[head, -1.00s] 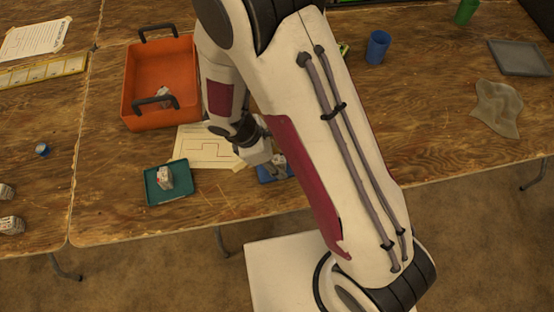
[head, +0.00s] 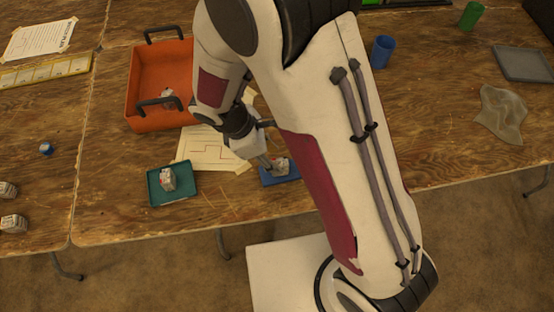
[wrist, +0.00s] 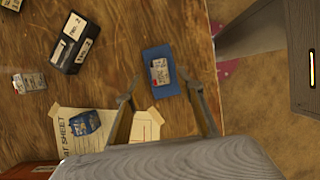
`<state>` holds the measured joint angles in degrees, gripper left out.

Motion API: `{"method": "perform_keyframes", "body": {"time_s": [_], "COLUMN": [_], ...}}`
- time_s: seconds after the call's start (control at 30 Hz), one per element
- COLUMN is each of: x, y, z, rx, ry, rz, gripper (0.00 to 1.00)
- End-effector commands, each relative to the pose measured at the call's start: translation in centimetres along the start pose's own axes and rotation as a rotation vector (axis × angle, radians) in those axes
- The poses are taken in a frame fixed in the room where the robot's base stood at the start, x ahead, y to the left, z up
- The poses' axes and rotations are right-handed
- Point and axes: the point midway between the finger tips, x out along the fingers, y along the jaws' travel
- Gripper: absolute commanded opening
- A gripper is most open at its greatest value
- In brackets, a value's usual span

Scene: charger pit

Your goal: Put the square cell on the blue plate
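A small boxy grey-white cell (head: 281,166) with a printed label sits on the blue plate (head: 287,180). The wrist view shows this cell (wrist: 160,72) resting on the blue plate (wrist: 159,53), with a red mark at one end. My gripper (head: 269,166) is just beside and above the cell. In the wrist view its two fingers (wrist: 160,90) stand apart with nothing gripped between them, so it is open. Another boxy cell (head: 168,180) with red marks sits in the teal tray (head: 188,195) to the left. My arm hides part of the table behind the plate.
An orange bin (head: 145,118) with a pale item inside stands behind the teal tray. A printed sheet (head: 207,150) lies behind the plate. The table's front edge is close to the plate.

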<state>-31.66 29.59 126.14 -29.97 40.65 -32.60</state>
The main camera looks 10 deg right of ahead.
Motion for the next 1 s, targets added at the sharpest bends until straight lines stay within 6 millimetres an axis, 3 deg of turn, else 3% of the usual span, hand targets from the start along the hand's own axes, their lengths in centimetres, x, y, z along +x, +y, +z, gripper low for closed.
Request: {"method": "perform_keyframes", "body": {"time_s": [0.43, 1.0], "x": [-5.8, -6.8], "y": [0.0, -0.1], "z": [0.0, 0.0], "rx": [0.0, -0.001], "ry": [0.002, 0.001], "rz": [0.001, -0.001], "gripper": [0.37, 0.37]}}
